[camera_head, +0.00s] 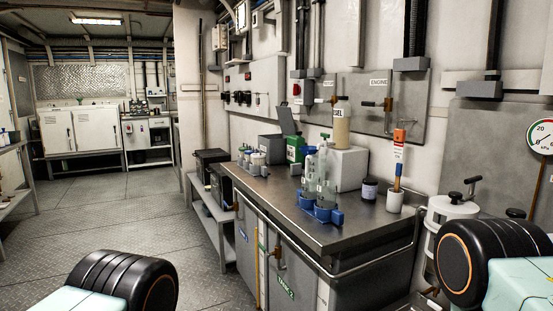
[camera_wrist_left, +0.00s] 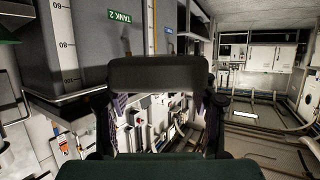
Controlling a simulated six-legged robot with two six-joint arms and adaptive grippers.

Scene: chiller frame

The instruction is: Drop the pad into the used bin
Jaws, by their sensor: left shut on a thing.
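My left gripper (camera_wrist_left: 160,108) is in the left wrist view, with a dark finger on each side. A dark, rounded block spans the space between the fingers; I take it for the pad (camera_wrist_left: 160,75), held in the shut gripper, though its dark colour blurs into the fingers. In the head view the left gripper is out of frame and only my arm's joint shows at the bottom left. My right gripper is out of both views. I cannot make out a bin marked as used. A black box (camera_head: 211,160) stands on a low rack beyond the workbench.
A steel workbench (camera_head: 345,228) runs along the right wall, carrying bottles in blue holders (camera_head: 322,207), a green container (camera_head: 295,150), a white block (camera_head: 348,168) and a white cup (camera_head: 394,201). White cabinets (camera_head: 80,129) stand at the back. The floor (camera_head: 125,205) at left is clear.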

